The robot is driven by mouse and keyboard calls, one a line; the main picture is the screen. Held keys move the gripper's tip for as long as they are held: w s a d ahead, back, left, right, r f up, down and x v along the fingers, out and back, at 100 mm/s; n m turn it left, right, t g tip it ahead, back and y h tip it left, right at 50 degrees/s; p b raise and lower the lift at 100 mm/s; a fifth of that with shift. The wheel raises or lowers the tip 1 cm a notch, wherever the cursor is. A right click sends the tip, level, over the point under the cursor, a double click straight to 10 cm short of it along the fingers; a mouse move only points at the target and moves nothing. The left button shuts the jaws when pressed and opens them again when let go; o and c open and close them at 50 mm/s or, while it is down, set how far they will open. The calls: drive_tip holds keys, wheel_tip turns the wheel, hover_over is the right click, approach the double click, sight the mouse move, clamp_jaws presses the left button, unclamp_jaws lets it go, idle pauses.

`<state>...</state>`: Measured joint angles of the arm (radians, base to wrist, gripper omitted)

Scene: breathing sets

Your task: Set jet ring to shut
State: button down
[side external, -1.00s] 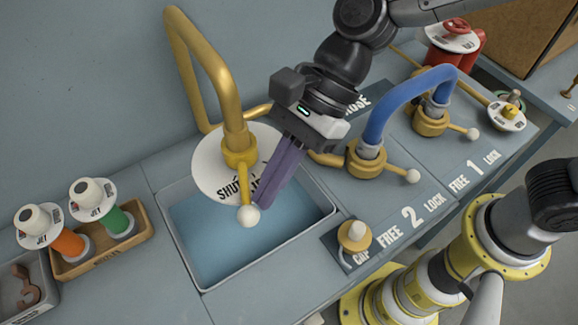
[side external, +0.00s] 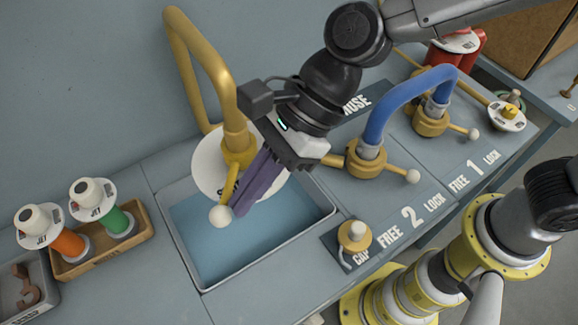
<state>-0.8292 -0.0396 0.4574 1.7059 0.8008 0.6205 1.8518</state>
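The jet ring is the brass collar (side external: 239,151) on the gold bent pipe, over a white round dial (side external: 207,165). Its lever runs down and left to a white ball knob (side external: 220,216). My gripper (side external: 241,210) has its purple fingers close together, right beside the lever and just right of the knob. The fingers cover most of the dial lettering, so I cannot read where the lever points. I see nothing between the fingers, though the gap itself is hard to see.
A grey tray of blue water (side external: 200,266) lies below the dial. A blue hose (side external: 385,105) joins two brass fittings with levers at the right. A cap (side external: 354,236) stands in front. A wooden tray (side external: 104,255) with orange and green jets is at left.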

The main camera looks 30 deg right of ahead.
drive_tip(key=w+d+r+m+t, duration=0.1)
drive_tip(key=d+r+t, duration=0.1)
drive_tip(key=d+r, duration=1.1)
drive_tip(key=s+d+f+n+t+h, duration=0.1)
drive_tip(key=s+d+f+n+h, duration=0.1)
drive_tip(key=d+n, duration=0.4)
drive_tip(key=s+d+f+n+t+h, duration=0.1)
drive_tip(key=s+d+f+n+h, duration=0.2)
drive_tip(key=d, duration=0.9)
drive_tip(key=s+d+f+n+t+h, duration=0.1)
drive_tip(key=s+d+f+n+h, duration=0.2)
drive_tip(key=d+n, duration=0.6)
drive_tip(key=shift+s+d+f+n, duration=0.15)
drive_tip(key=shift+s+f+n, duration=0.4)
drive_tip(key=shift+f, duration=0.55)
